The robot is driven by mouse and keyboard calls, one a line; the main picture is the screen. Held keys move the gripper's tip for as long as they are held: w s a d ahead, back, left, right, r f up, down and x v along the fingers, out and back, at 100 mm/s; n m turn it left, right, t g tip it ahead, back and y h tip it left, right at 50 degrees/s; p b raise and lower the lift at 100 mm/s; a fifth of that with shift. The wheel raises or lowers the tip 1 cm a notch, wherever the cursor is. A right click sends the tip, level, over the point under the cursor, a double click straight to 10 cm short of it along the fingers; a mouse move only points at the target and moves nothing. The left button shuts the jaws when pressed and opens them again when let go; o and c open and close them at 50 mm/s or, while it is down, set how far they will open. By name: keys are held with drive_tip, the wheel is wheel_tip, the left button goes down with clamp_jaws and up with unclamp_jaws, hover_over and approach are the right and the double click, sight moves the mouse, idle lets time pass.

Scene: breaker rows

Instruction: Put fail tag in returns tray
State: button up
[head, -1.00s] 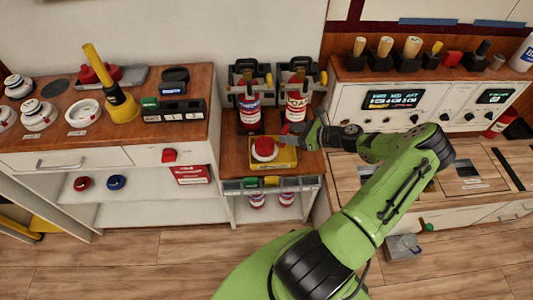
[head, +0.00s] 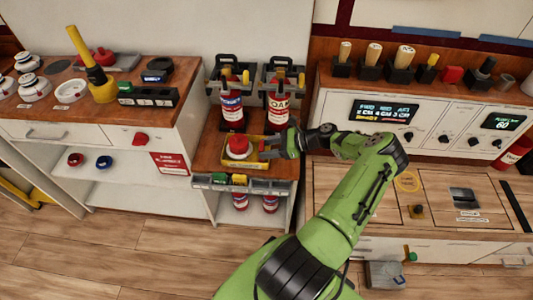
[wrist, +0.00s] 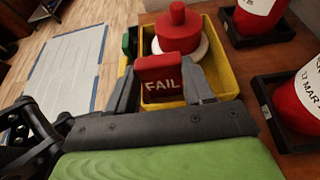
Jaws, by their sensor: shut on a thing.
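The red fail tag (wrist: 160,76), marked FAIL in white, stands upright between the two fingers of my gripper (wrist: 161,90). My gripper is shut on it. The tag is at the near end of a yellow tray (wrist: 224,66), in front of a red-and-white capped thing (wrist: 178,32). I cannot tell whether the tag touches the tray floor. In the head view the yellow tray (head: 262,165) is on the low wooden stand, and my gripper (head: 274,147) is at its right end. No returns label is readable on the tray.
Small bins (head: 235,183) line the stand's front edge. A counter with a yellow-handled tool (head: 90,65) is left, a control panel (head: 385,112) right.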

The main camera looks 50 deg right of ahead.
drive_tip(key=shift+f, duration=0.75)
drive_tip(key=shift+r, duration=0.15)
drive_tip(key=o, duration=1)
